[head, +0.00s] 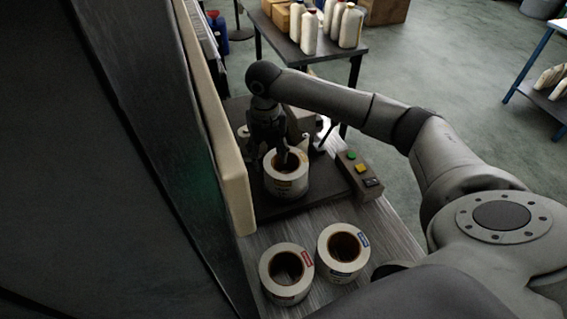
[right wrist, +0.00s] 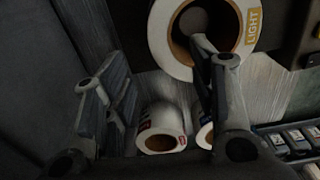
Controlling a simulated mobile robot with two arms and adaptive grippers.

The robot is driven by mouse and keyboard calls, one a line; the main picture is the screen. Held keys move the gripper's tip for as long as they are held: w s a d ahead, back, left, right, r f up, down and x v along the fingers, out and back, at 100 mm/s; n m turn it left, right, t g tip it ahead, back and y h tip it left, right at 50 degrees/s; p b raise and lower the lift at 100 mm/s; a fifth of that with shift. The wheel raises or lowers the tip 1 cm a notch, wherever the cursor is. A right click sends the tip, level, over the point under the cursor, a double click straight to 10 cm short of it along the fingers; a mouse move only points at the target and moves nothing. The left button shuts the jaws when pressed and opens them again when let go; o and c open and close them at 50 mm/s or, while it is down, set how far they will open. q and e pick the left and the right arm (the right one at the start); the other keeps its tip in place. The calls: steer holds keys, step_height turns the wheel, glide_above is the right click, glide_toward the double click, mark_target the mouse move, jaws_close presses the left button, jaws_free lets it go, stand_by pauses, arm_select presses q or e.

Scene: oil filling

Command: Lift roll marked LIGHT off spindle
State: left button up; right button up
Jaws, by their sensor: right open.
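The roll marked LIGHT (head: 287,187) is a white ring with a brown core on a dark plate. Its yellow LIGHT label shows in the right wrist view (right wrist: 254,25). My right gripper (head: 279,157) is open, pointing down at the roll's far left rim. In the right wrist view my right gripper (right wrist: 160,58) has one finger over the core opening and the other outside the roll. The roll's wall appears between them; contact cannot be told. My left gripper is not in view.
Two other white rolls stand on the table in front, one with a red label (head: 286,287) and one with a blue label (head: 349,262). A button box (head: 358,175) is at the right edge. A beige panel (head: 228,165) stands close on the left. Bottles (head: 310,32) stand behind.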

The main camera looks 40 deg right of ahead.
mark_target(271, 167)
steer(key=shift+s+f, duration=0.1)
steer(key=shift+f, duration=0.8)
steer(key=f, duration=0.1)
steer(key=f+p, duration=0.1)
steer(key=f, duration=0.1)
steer(key=d+f+p, duration=0.1)
steer(key=f, duration=0.1)
steer(key=shift+w, duration=0.4)
steer(key=shift+f, duration=0.25)
steer(key=shift+c, duration=0.5)
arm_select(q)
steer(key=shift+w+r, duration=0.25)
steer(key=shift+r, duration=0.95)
arm_select(e)
jaws_close()
steer(key=shift+w, duration=0.1)
